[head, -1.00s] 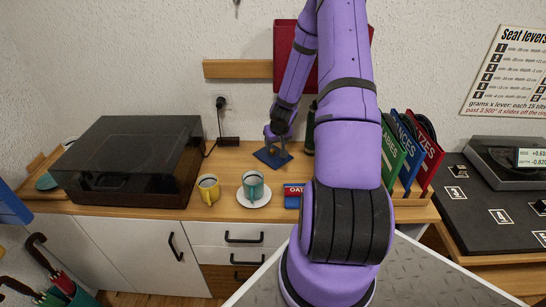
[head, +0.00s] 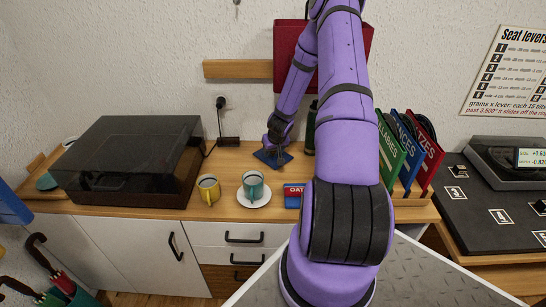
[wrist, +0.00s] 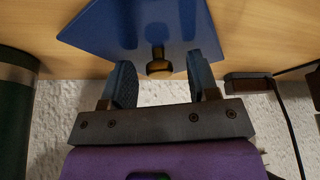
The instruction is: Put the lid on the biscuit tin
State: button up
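A blue square lid (head: 264,156) lies on the sideboard towards the wall; it fills the top of the wrist view (wrist: 105,28), with a dark brassy knob (wrist: 159,66) at its middle. My gripper (wrist: 162,72) is open, one finger to each side of the knob, with visible gaps. In the head view my gripper (head: 277,143) is low over the lid and hides part of it. A red and blue item lettered "OAT" (head: 292,194) at the front edge may be the biscuit tin; my arm hides its right part, and I cannot see inside it.
A yellow mug (head: 208,190) and a teal cup (head: 252,184) on a saucer stand left of the lettered item. A dark-lidded turntable (head: 128,160) is further left, folders (head: 410,150) right. A dark green cylinder (wrist: 15,120) stands near my gripper.

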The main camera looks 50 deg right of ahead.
jog(key=c, duration=0.9)
